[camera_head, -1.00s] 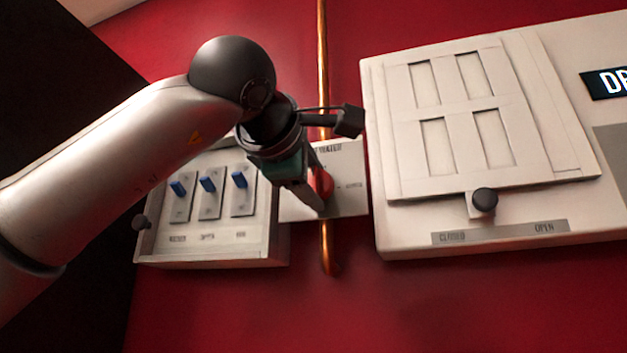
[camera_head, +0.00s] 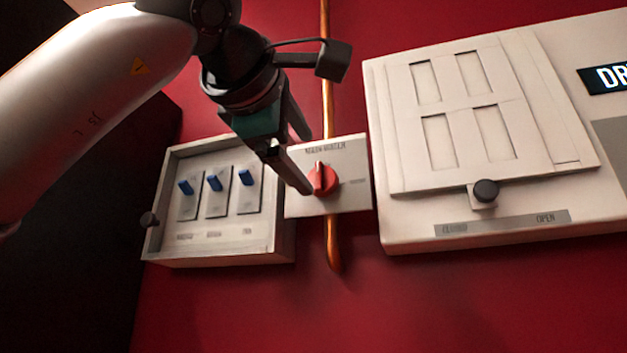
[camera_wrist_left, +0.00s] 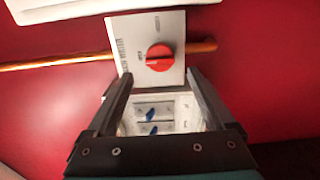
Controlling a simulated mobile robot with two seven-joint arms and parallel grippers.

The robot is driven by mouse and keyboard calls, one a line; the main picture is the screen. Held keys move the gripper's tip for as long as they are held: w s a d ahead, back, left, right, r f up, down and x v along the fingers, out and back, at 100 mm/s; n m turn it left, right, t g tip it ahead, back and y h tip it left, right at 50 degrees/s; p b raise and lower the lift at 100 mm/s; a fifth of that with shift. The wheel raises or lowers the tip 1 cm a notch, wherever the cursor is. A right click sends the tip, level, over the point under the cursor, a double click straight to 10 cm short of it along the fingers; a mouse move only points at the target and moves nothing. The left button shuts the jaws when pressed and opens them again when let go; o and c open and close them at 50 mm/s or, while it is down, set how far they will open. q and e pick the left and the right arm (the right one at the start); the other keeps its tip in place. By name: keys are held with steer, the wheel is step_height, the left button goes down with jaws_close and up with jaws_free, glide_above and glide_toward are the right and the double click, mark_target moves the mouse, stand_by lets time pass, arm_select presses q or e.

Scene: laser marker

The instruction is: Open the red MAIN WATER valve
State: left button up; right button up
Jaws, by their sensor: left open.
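The red MAIN WATER valve (camera_head: 323,180) is a round knob with a raised grip bar, on a pale label plate (camera_head: 352,196). In the head view the bar stands near upright, roughly in line with the copper pipe. My left gripper (camera_head: 306,165) is open and empty, apart from the knob and to its upper left in the picture. One finger partly overlaps the knob's left edge in view. In the left wrist view the whole knob (camera_wrist_left: 160,57) shows just beyond the open fingertips (camera_wrist_left: 160,76), with its bar lying roughly sideways. My right gripper is not in view.
A box with several blue switches (camera_head: 214,182) sits left of the plate. A large pale panel with a black knob (camera_head: 486,191) stands close on the right. The copper pipe (camera_head: 334,250) runs behind the plate on the red wall. The wall below is clear.

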arm_select(q)
steer(key=b+v, duration=0.1)
steer(key=v, duration=0.7)
steer(key=shift+s, duration=0.1)
